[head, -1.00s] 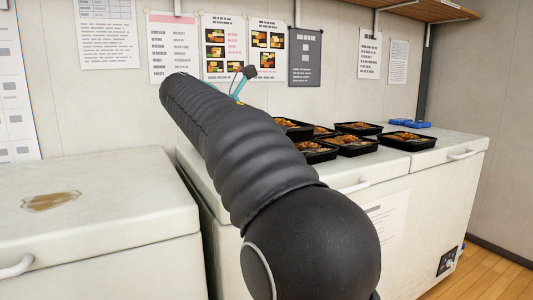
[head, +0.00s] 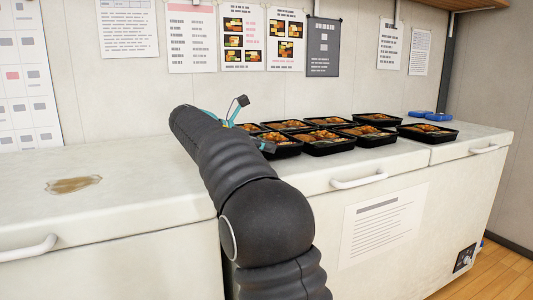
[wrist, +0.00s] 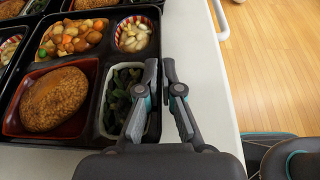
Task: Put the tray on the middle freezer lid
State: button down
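Several black bento trays with food stand close together on the middle freezer lid (head: 310,178). In the head view my gripper (head: 268,146) is at the front-left tray (head: 301,153), partly hidden by my arm. In the wrist view that tray (wrist: 98,95) holds a brown patty, mixed vegetables, dark greens and a small striped cup. My gripper (wrist: 160,68) has its fingers close together on either side of the tray's right wall, seemingly shut on it. I cannot tell whether the tray is lifted clear of the lid.
The left freezer lid (head: 120,205) is bare except for a brown stain (head: 74,184). One tray (head: 428,140) stands at the seam by the right lid (head: 475,145), with blue objects (head: 438,117) behind. White handles (head: 358,181) run along the front. The wall is behind.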

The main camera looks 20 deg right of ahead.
jog(key=shift+f, duration=0.45)
jog(key=shift+f, duration=0.1)
jog(key=c, duration=1.3)
grip_release()
jog(key=shift+a+r, duration=0.2)
jog(key=shift+a, duration=0.1)
jog(key=p+v, duration=0.1)
jog(key=v, duration=1)
jog(key=shift+a+r+p, duration=0.1)
jog(key=shift+a+p, duration=0.05)
jog(key=shift+p, duration=0.25)
